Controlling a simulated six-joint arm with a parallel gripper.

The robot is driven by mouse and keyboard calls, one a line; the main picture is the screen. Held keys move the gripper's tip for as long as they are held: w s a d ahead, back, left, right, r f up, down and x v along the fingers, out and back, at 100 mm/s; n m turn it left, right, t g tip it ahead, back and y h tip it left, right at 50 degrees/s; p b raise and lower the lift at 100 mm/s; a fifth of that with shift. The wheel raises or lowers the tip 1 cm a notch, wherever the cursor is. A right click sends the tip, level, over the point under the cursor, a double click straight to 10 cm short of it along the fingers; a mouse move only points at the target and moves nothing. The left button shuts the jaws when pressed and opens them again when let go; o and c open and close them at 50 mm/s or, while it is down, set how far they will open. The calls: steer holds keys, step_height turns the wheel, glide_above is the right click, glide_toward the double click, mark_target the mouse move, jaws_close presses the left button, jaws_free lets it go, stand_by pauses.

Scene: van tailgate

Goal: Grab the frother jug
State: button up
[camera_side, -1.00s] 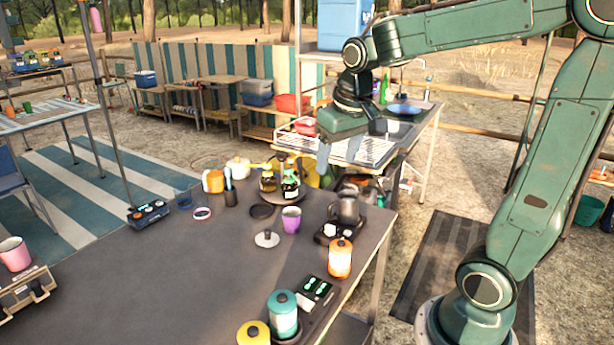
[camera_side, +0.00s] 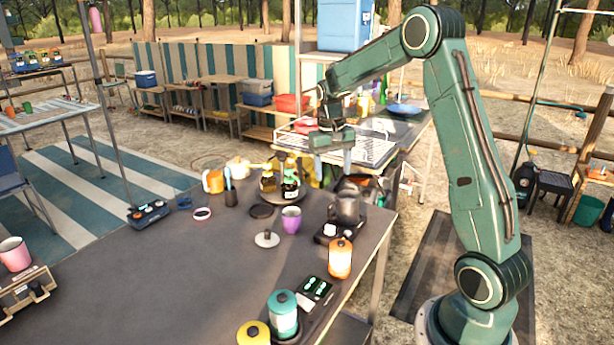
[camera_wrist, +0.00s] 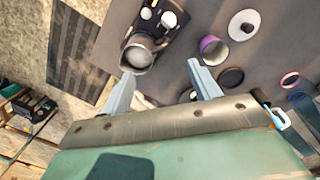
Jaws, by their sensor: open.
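The frother jug looks to be the grey metal jug (camera_side: 347,207) on a dark base near the table's right edge. In the wrist view the jug (camera_wrist: 138,56) shows its round opening, close to the left fingertip. My gripper (camera_side: 333,165) is above and behind the jug in the side view, apart from it. In the wrist view my gripper (camera_wrist: 160,70) points at the table with its two fingers spread and nothing between them. The jug's handle cannot be made out clearly.
A purple cup (camera_side: 291,219) stands left of the jug, with a white-topped lid (camera_side: 267,238) nearby. An orange canister (camera_side: 340,257) stands in front. Bottles on a round tray (camera_side: 283,198) are to the left.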

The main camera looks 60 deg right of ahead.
mark_target(334, 204)
steer(key=shift+s+d+f, duration=0.1)
steer(key=shift+d+f, duration=0.05)
steer(key=shift+f, duration=2.05)
steer(key=shift+s+d+f, duration=0.1)
steer(key=shift+f, duration=2.05)
steer(key=shift+s+d+f, duration=0.1)
steer(key=shift+d+f, duration=0.05)
steer(key=shift+f, duration=2.4)
steer(key=c, duration=1.3)
steer(key=shift+s+a+r, duration=0.1)
steer(key=shift+a+r, duration=0.1)
steer(key=shift+r, duration=0.05)
steer(key=shift+c, duration=0.2)
